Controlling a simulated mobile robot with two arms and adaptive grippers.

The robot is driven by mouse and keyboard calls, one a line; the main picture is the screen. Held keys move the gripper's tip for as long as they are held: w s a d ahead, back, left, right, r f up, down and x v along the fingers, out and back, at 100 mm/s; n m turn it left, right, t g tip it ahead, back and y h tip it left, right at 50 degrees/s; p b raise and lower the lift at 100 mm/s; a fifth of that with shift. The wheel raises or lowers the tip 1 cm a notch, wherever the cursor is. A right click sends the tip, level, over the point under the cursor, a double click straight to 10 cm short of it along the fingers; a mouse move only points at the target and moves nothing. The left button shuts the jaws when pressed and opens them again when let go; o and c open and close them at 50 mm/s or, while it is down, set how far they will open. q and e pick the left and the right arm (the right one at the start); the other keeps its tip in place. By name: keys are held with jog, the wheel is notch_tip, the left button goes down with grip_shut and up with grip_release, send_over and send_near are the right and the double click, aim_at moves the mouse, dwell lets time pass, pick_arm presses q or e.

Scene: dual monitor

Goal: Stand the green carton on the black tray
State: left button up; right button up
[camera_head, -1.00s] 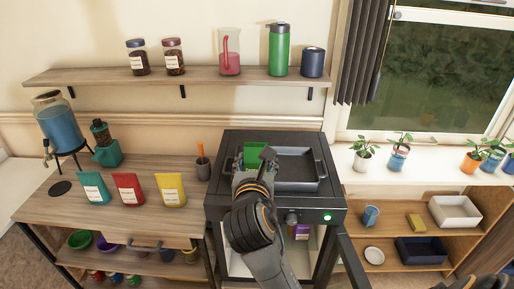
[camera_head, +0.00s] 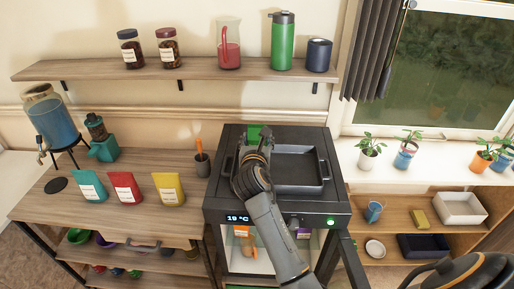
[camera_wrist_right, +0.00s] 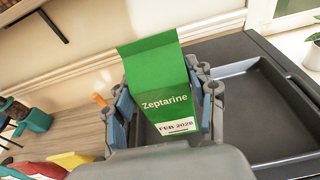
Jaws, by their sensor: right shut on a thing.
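The green carton (camera_head: 255,132) is held in my right gripper (camera_head: 258,148), near the back left of the black tray (camera_head: 303,172). In the right wrist view the carton (camera_wrist_right: 163,95) stands between the two fingers, somewhat tilted in the picture, with its label facing the camera. The tray (camera_wrist_right: 262,112) lies to the right of the carton there and looks empty where it shows. The carton's base is hidden, so I cannot tell whether it touches anything. My left gripper is not in view.
The tray rests on a black oven-like cabinet (camera_head: 228,208) with its door open. Teal, red and yellow (camera_head: 168,189) pouches and a cup with an orange-handled tool (camera_head: 201,160) stand on the counter at left. A shelf (camera_head: 180,72) hangs above.

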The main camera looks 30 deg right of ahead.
jog(key=shift+w+d+f, duration=0.15)
jog(key=shift+w+f, duration=0.25)
jog(key=f, duration=0.3)
jog(key=shift+w+d+f, duration=0.1)
jog(key=shift+w+f, duration=0.05)
jog(key=shift+w, duration=0.1)
jog(key=shift+f, duration=0.3)
jog(key=o, duration=1.6)
jog(key=shift+f, duration=0.1)
jog(key=shift+c, duration=0.2)
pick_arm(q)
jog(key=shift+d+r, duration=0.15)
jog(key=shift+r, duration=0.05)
pick_arm(e)
jog(key=shift+s, duration=0.1)
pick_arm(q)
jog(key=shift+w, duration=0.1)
